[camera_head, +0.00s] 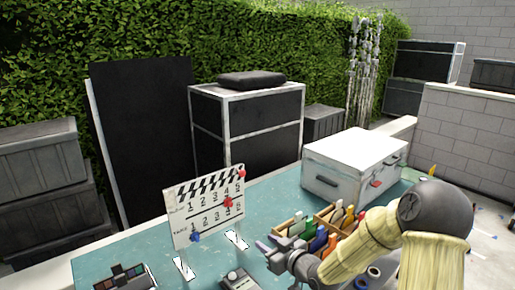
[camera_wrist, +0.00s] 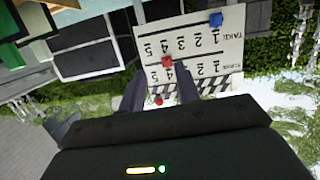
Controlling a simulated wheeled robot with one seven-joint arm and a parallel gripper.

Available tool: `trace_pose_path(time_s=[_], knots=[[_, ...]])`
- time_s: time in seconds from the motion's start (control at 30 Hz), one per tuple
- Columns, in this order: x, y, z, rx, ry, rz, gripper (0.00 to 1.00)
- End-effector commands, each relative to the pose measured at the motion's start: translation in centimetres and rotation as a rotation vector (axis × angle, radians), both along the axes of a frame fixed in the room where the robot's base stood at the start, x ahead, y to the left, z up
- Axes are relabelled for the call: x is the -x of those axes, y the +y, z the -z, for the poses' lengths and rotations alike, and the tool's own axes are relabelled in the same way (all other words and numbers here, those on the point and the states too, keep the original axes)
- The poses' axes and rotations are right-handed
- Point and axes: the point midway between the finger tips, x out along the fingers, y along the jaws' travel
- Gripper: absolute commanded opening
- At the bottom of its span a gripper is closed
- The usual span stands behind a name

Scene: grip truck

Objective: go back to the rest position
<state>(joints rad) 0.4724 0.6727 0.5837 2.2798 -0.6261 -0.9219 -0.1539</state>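The white clapper slate (camera_head: 205,208) with black numbers stands upright on the teal table (camera_head: 285,205). It carries a blue marker (camera_head: 195,237) low on the left and two red markers (camera_head: 228,202), one at its upper right corner. In the wrist view the slate (camera_wrist: 190,45) appears upside down beyond my fingers. My gripper (camera_head: 268,248) is to the right of the slate, above the table and apart from it. In the wrist view my gripper (camera_wrist: 160,88) shows two dark fingers spread apart, with nothing held between them.
A wooden organizer (camera_head: 283,228) with coloured items sits close behind my gripper. A white case (camera_head: 345,165) stands at the back right. A small grey device (camera_head: 238,280) and a dark tray (camera_head: 124,279) lie near the front. Tape rolls (camera_head: 374,272) lie beside my arm.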

Motion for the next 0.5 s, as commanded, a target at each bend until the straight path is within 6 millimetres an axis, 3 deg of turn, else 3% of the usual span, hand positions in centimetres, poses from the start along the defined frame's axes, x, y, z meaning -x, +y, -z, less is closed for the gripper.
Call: trace_pose_path(time_s=[0.23,0.5], knots=[[4.6,-4.0,2.5,0.278,0.333,0.148,0.33],[12.9,-9.4,1.8,0.408,0.697,0.387,0.33]])
